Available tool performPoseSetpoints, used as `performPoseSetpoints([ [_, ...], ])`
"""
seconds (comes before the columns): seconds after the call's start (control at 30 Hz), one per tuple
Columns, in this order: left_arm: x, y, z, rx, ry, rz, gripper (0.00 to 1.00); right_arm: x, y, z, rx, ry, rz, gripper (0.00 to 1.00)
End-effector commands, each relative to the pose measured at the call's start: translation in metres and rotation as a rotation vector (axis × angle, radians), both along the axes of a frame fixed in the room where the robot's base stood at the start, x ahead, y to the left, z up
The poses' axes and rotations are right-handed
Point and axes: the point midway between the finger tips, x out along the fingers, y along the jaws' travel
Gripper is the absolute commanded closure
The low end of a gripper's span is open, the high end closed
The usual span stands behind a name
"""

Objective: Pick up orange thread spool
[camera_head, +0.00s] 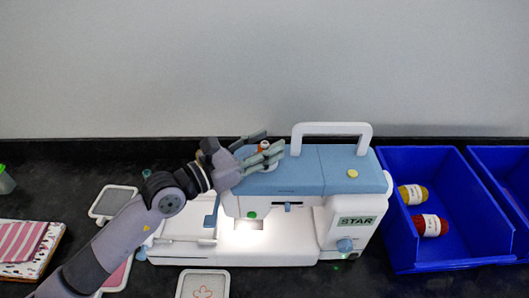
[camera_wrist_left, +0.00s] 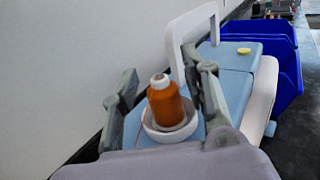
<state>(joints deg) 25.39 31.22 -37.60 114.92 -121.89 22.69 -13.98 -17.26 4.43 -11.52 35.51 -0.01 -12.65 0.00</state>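The orange thread spool (camera_wrist_left: 166,102) stands upright in a white cup-like holder (camera_wrist_left: 170,132) on top of the blue and white sewing machine (camera_head: 310,170). In the head view only a small part of the spool (camera_head: 264,145) shows beside the fingers. My left gripper (camera_head: 268,149) is at the machine's top left. In the left wrist view its fingers (camera_wrist_left: 166,95) are spread, one on each side of the spool, with visible gaps. My right gripper is in neither view.
The machine's white handle (camera_head: 332,128) rises to the right of the gripper. A blue bin (camera_head: 470,225) with yellow yarn (camera_head: 413,194) and red yarn (camera_head: 430,226) stands at right. Embroidery frames (camera_head: 203,284) and folded cloth (camera_head: 24,240) lie on the dark table.

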Motion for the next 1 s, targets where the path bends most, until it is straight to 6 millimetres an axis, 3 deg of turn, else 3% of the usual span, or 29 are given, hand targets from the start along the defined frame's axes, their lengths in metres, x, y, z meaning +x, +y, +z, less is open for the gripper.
performPoseSetpoints([
  [0.53, 0.0, 0.0, 0.0, 0.0, 0.0, 0.0, 0.97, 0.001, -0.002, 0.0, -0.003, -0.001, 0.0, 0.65],
  [0.83, 0.0, 0.0, 0.003, -0.001, -0.001, 0.0, 0.97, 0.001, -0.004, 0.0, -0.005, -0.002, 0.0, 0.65],
  [1.0, 0.0, 0.0, 0.018, -0.003, -0.004, -0.001, 0.97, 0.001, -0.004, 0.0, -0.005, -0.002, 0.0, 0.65],
])
